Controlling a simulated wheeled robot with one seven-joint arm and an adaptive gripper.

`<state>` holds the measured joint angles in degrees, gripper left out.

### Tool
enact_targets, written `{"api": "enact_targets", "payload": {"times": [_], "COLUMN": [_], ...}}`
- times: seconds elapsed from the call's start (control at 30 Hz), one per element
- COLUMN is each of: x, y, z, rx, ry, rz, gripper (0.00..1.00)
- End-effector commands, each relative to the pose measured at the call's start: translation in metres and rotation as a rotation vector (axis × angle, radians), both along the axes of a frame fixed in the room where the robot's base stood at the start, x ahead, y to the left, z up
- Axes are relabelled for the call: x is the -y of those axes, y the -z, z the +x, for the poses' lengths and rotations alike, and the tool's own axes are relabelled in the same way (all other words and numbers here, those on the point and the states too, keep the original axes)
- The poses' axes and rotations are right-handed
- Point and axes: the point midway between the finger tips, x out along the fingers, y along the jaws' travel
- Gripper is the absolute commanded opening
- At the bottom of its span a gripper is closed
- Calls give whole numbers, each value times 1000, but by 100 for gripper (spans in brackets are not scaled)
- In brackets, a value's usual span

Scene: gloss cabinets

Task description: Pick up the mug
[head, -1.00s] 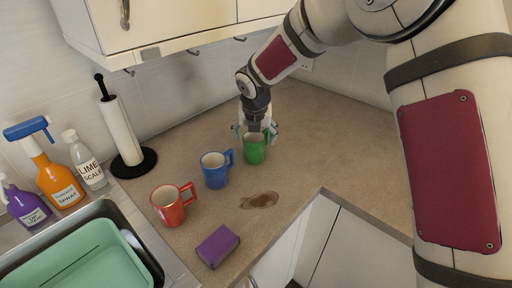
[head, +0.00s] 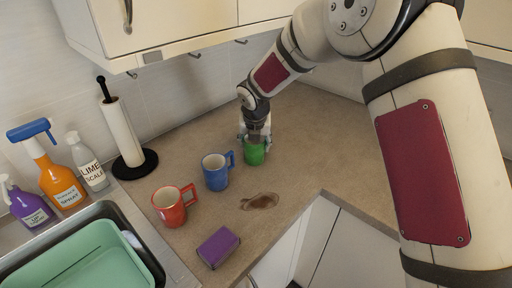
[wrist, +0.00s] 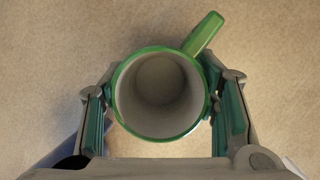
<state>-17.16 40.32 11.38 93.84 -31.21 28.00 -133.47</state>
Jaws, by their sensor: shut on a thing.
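A green mug (head: 254,155) stands upright on the counter, the farthest of three mugs. My gripper (head: 255,136) points down over it. In the wrist view my gripper (wrist: 163,108) has one finger on each side of the green mug (wrist: 190,128) and is shut on it. The mug's pale inside is empty, and its handle points to the upper right there. In the head view the fingers hide the mug's rim. A blue mug (head: 216,178) and a red mug (head: 170,210) stand to its left, nearer the sink.
A brown spill (head: 260,201) and a purple sponge (head: 218,247) lie nearer the counter edge. A paper towel holder (head: 122,135), several bottles and a green basin (head: 80,262) are at left. A wall cabinet (head: 170,30) with hooks hangs above. The counter right of the mug is clear.

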Motion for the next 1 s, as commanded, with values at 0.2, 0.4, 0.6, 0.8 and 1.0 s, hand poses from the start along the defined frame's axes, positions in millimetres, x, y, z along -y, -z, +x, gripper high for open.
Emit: {"api": "enact_targets", "payload": {"times": [0.2,0.4,0.6,0.8,1.0], "x": [0,0,0,0,0], "y": [-15,-54,-86,-100,-101], "z": [1,2,1,0,0], "rx": [3,4,4,1,0], "ry": [0,1,0,1,0], "rz": [2,3,2,1,1], "gripper": [16,16,16,16,16]}}
